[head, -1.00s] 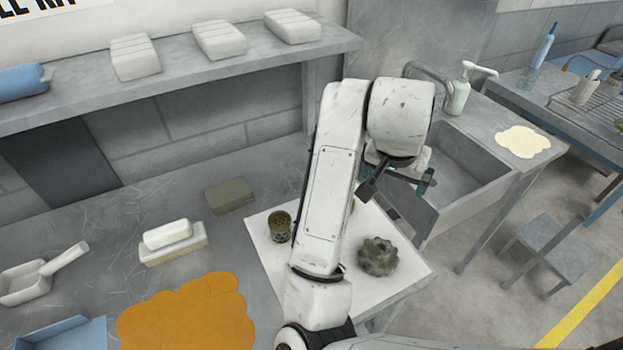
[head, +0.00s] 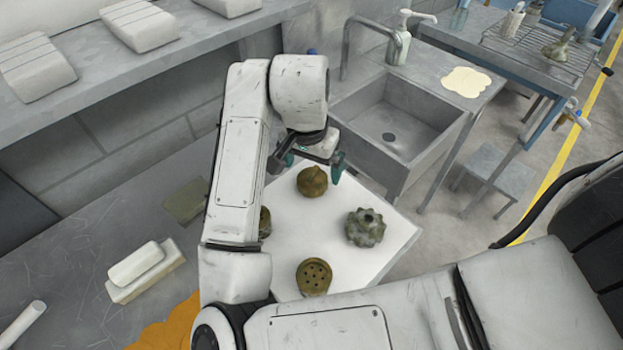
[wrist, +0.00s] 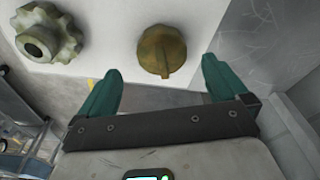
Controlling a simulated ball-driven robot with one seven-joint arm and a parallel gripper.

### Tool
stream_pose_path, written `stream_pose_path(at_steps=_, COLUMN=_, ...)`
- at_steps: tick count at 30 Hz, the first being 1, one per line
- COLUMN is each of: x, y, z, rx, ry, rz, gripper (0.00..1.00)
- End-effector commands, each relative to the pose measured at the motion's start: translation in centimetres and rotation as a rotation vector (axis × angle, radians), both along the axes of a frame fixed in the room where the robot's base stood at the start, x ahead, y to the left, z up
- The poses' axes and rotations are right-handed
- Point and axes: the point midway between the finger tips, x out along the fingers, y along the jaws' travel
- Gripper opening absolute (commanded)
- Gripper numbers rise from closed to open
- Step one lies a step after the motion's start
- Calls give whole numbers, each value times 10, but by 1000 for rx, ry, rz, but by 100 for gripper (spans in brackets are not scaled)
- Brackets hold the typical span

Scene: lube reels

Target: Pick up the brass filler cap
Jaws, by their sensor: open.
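The brass filler cap (head: 312,181) is a round, dull brass-brown piece with a raised grip, lying on a white board (head: 378,262). In the wrist view the cap (wrist: 162,48) lies beyond the fingertips, roughly centred between them, with its narrow ridge pointing toward my gripper. My gripper (head: 312,163) has teal fingers spread apart with nothing between them. It shows just behind the cap in the head view. In the wrist view my gripper (wrist: 161,72) is apart from the cap; its exact height above the board cannot be told.
A greenish knobbed wheel (head: 365,227), a brass piece with holes (head: 314,277) and a partly hidden canister (head: 265,222) share the board. A sink (head: 390,130) lies to the right. A shelf with pale packs (head: 140,24) runs along the back.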

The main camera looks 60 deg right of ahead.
Motion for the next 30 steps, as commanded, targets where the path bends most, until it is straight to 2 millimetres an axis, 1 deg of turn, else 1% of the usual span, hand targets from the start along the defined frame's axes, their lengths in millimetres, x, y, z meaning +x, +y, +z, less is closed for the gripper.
stream_pose_path(at_steps=6, x=4, y=-7, z=-31, rx=1, ry=2, rz=2, gripper=100)
stream_pose_path(at_steps=9, x=4, y=-8, z=-40, rx=1, ry=1, rz=1, gripper=100)
stream_pose_path(at_steps=12, x=4, y=-9, z=-44, rx=1, ry=0, rz=0, gripper=100)
stream_pose_path(at_steps=18, x=4, y=-9, z=-44, rx=1, ry=0, rz=0, gripper=99)
stream_pose_path(at_steps=30, x=4, y=-9, z=-44, rx=1, ry=0, rz=0, gripper=61)
